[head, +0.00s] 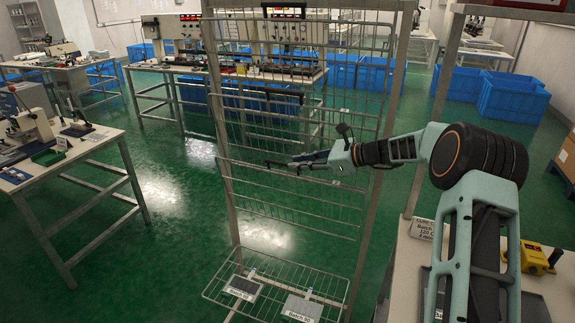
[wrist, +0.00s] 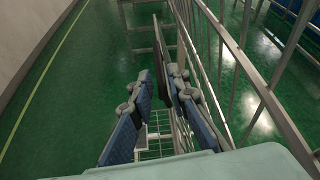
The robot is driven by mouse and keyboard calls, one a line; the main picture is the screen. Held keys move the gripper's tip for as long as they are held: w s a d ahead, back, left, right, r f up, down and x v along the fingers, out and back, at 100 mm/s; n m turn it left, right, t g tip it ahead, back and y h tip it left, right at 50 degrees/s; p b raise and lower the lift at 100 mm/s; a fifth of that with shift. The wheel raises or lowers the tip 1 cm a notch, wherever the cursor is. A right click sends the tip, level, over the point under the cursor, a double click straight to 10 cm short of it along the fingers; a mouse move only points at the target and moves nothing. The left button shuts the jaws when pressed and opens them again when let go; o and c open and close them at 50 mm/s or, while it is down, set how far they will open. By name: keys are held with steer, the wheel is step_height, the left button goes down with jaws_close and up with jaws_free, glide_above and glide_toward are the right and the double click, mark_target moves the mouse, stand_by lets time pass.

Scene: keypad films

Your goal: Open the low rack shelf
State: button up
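The rack (head: 227,180) is a grey metal frame with wire shelves. Its lowest shelf (head: 213,290) lies flat and carries two labelled plates (head: 243,288) (head: 302,308). Above it, a wire shelf panel (head: 290,212) stands folded upright between the posts. My gripper (head: 280,165) is near this panel's upper edge, pointing left. In the wrist view, the blue-padded fingers (wrist: 160,88) are apart, with a gap between them. I cannot tell whether the fingers touch the panel.
More upright wire panels (head: 300,45) fill the rack above. A work table (head: 60,165) stands at left, and a bench with a yellow device (head: 535,257) is at right. Blue crates (head: 512,98) stand behind. The green floor (head: 160,250) left of the rack is clear.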

steer(key=v, duration=0.6)
steer(key=shift+d+r, duration=0.1)
steer(key=shift+d, duration=0.1)
